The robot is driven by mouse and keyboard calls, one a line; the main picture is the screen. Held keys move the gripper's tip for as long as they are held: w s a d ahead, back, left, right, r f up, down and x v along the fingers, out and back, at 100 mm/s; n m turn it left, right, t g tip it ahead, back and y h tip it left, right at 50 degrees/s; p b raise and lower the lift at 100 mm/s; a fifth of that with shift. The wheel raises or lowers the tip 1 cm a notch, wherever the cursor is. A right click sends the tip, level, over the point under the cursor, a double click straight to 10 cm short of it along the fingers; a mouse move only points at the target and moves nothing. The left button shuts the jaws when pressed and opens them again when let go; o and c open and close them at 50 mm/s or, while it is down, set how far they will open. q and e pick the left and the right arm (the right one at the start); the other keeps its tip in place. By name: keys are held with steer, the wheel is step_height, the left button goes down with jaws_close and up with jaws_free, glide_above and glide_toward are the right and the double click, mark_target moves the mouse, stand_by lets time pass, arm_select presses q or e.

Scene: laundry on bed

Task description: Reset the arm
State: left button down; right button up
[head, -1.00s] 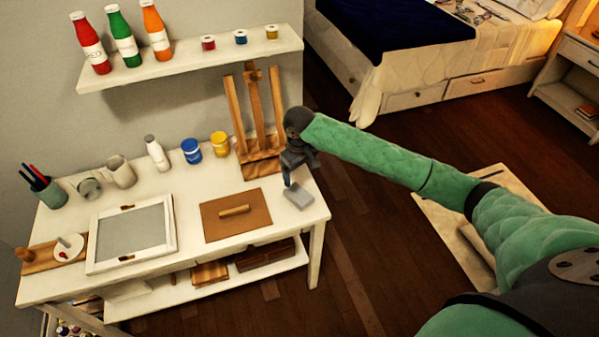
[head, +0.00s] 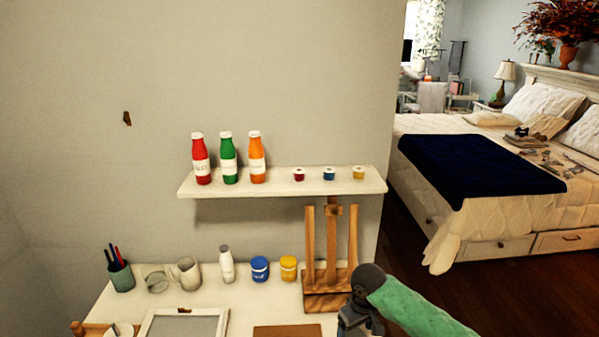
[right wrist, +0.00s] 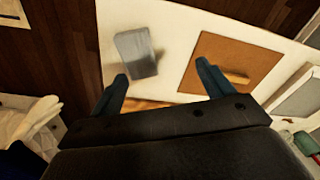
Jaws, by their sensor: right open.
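My right arm, with a green sleeve, comes in at the bottom right of the head view, and its wrist is beside the wooden easel (head: 331,260) at the table's right end. The fingers are cut off below the head view. In the right wrist view my right gripper (right wrist: 162,85) is open and empty, its two dark fingers wide apart. A grey block (right wrist: 137,53) lies on the white table (right wrist: 180,25) beyond the fingers, apart from them. A brown board (right wrist: 222,62) with a small wooden piece lies beside it. My left gripper is in neither view.
A white wall shelf (head: 285,183) holds several bottles and small pots above the table. A blue jar (head: 259,268), a yellow jar (head: 289,267) and a pen cup (head: 121,276) stand along the back. A bed (head: 420,200) stands at the right, with dark floor between.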

steer(key=s+a+f+t+y, duration=0.1)
steer(key=s+a+f, duration=0.15)
steer(key=s, duration=0.45)
steer(key=s+a+f+t+y, duration=0.1)
steer(key=s+a, duration=0.3)
steer(key=s, duration=0.3)
steer(key=s+d+m+t+h, duration=0.1)
steer(key=s+d+m, duration=0.1)
steer(key=s+d, duration=0.45)
steer(key=s+d+m+h, duration=0.1)
steer(key=s+d, duration=0.3)
steer(key=s, duration=0.6)
step_height(320, 180, down, 28)
steer(key=w, duration=0.1)
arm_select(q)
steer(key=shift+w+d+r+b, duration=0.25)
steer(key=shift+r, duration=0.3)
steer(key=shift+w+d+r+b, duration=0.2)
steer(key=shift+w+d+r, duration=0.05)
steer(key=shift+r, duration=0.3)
arm_select(e)
steer(key=s+f, duration=0.4)
steer(key=f, duration=0.7)
steer(key=s+a+f+g, duration=0.1)
steer(key=s+f, duration=0.2)
steer(key=f, duration=0.8)
steer(key=shift+s+g, duration=0.3)
steer(key=shift+s, duration=0.05)
